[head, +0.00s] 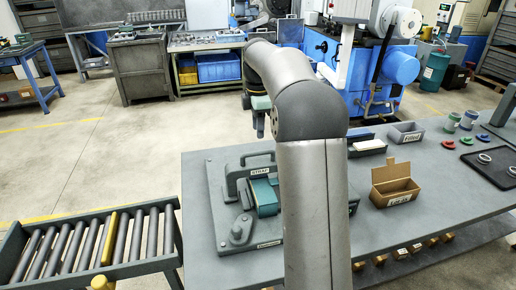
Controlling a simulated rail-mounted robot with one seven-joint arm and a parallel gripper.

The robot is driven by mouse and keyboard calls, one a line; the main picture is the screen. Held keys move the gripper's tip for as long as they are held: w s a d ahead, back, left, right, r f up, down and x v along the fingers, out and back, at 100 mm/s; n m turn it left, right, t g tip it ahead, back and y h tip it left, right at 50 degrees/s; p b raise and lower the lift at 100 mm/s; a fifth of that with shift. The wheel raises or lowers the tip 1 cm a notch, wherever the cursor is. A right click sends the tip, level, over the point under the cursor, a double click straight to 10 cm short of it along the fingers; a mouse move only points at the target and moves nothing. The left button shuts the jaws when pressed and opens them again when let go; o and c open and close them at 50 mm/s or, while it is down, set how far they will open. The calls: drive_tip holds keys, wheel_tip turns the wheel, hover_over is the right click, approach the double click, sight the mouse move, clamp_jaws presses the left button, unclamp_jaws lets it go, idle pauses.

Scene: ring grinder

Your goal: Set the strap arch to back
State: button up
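The strap arch (235,179) is a dark grey arch-shaped part with a small label reading STRAP. It stands on a grey fixture plate (215,188) on the table, left of my arm. A teal block (265,198) sits beside the arch on the plate, partly behind my arm. A low knob-like grey part (240,232) is at the plate's front left. The right part of the fixture is hidden by my arm.
A grey table (370,238) carries an open cardboard box (394,184), grey bins (405,134) and a dark tray (492,167) with rings at right. A roller conveyor (85,250) adjoins at left. A blue machine (402,66) stands behind. Open floor lies at back left.

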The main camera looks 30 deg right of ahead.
sight(258, 151)
wheel_tip(258, 151, down, 8)
drive_tip(key=shift+r, duration=0.1)
